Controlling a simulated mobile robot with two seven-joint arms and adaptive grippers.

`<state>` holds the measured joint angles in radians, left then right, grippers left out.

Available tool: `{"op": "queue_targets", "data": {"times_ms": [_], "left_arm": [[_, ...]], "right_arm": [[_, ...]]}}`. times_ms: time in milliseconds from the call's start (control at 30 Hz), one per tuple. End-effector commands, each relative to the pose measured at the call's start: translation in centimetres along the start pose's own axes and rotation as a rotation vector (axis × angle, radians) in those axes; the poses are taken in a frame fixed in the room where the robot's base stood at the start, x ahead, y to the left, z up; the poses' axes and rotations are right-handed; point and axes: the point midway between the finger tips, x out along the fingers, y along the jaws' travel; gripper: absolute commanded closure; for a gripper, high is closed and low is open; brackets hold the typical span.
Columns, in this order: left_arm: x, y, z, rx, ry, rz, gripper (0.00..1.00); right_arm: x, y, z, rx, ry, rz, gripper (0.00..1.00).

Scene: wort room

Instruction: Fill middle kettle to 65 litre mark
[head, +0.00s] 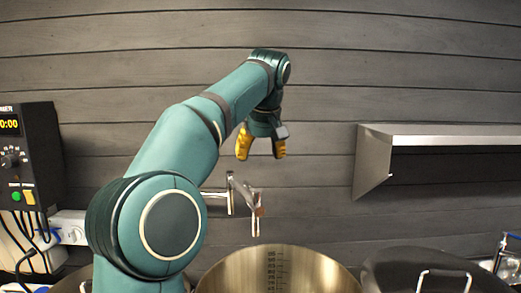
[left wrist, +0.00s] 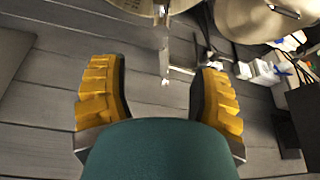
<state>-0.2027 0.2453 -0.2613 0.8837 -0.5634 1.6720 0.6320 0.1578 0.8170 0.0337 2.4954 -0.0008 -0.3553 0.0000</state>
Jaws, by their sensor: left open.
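The open steel kettle (head: 285,272) stands at the bottom centre of the head view, with a litre scale (head: 271,268) on its inner wall. Its lower part is out of frame, and I cannot make out a water level. A wall tap (head: 232,194) with a swinging spout and lever is just above and left of the kettle. My left gripper (head: 261,146) is open and empty, pointing down above the tap, against the wall. In the left wrist view the tap (left wrist: 164,62) shows between the spread yellow fingers (left wrist: 160,100), apart from them. My right gripper is not in view.
A lidded kettle (head: 420,268) stands at the right. A steel wall shelf (head: 445,133) is above it. A black control box (head: 28,155) with a display, knob, buttons and cables hangs at the left, near white sockets (head: 70,227). The wall between gripper and shelf is bare.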

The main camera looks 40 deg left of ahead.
Motion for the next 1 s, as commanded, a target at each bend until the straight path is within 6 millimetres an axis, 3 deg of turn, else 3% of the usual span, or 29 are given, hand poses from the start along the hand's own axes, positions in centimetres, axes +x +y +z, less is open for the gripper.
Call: {"op": "queue_targets", "data": {"times_ms": [600, 800, 1000], "left_arm": [[10.3, -0.1, 0.1, -0.001, -0.003, -0.002, 0.38], [12.6, -0.1, 0.1, -0.001, -0.002, -0.002, 0.38], [13.4, -0.1, 0.0, -0.001, -0.001, -0.001, 0.38]], "right_arm": [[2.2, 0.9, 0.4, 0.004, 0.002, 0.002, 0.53], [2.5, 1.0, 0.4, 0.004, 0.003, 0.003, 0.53], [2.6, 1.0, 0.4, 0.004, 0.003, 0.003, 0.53]]}}
